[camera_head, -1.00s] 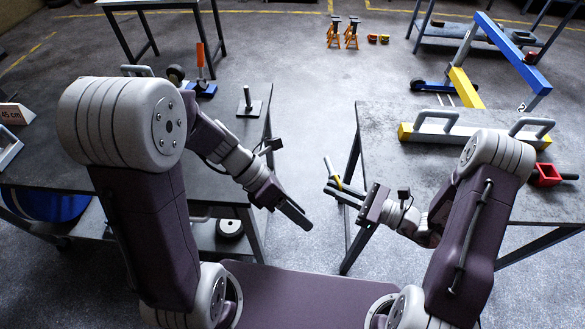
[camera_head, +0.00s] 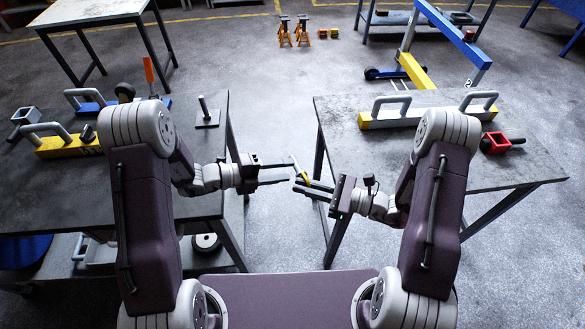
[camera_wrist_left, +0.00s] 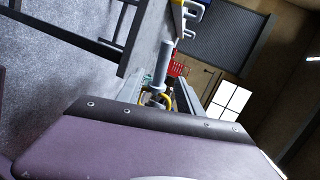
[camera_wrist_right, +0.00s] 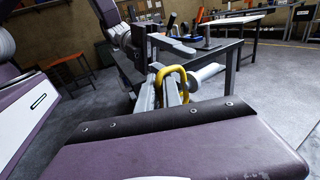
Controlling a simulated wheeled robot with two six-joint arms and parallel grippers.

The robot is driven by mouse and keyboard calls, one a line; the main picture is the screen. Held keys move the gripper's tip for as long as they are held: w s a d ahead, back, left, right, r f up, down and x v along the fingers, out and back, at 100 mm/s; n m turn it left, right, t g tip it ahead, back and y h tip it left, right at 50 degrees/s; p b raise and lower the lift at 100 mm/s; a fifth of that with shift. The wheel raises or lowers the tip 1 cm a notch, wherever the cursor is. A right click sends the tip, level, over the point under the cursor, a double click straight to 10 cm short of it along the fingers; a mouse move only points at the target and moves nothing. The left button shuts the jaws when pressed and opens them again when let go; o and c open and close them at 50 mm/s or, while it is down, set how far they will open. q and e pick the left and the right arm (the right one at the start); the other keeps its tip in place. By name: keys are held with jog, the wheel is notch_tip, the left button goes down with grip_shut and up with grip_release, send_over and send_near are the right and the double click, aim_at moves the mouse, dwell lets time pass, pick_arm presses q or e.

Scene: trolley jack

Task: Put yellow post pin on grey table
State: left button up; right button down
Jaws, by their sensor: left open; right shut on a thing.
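The yellow post pin (camera_head: 299,171) has a grey shaft and a yellow loop handle. My right gripper (camera_head: 304,190) is shut on it near the handle and holds it in the gap between two tables. My left gripper (camera_head: 288,172) is open, its fingertips close to the pin from the left. In the left wrist view the pin's shaft (camera_wrist_left: 162,62) shows ahead between the fingers; contact is unclear. In the right wrist view the yellow loop (camera_wrist_right: 172,76) stands at the fingertips. A grey table (camera_head: 350,110) stands right, and a darker grey table (camera_head: 40,200) stands left.
The left table bears a yellow handled beam (camera_head: 65,148) and a plate with an upright post (camera_head: 207,118). The right table bears a yellow and grey handled beam (camera_head: 430,116) and a red part (camera_head: 495,144). Its front left area is clear. Orange stands (camera_head: 293,35) sit on the floor behind.

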aim_at(298, 167)
pick_arm(q)
jog(key=x, duration=0.5)
grip_shut()
jog(key=shift+a, duration=0.1)
dwell(1.2)
pick_arm(e)
jog(key=c, duration=1.4)
grip_release()
jog(key=shift+c, duration=0.2)
jog(key=shift+d, duration=0.1)
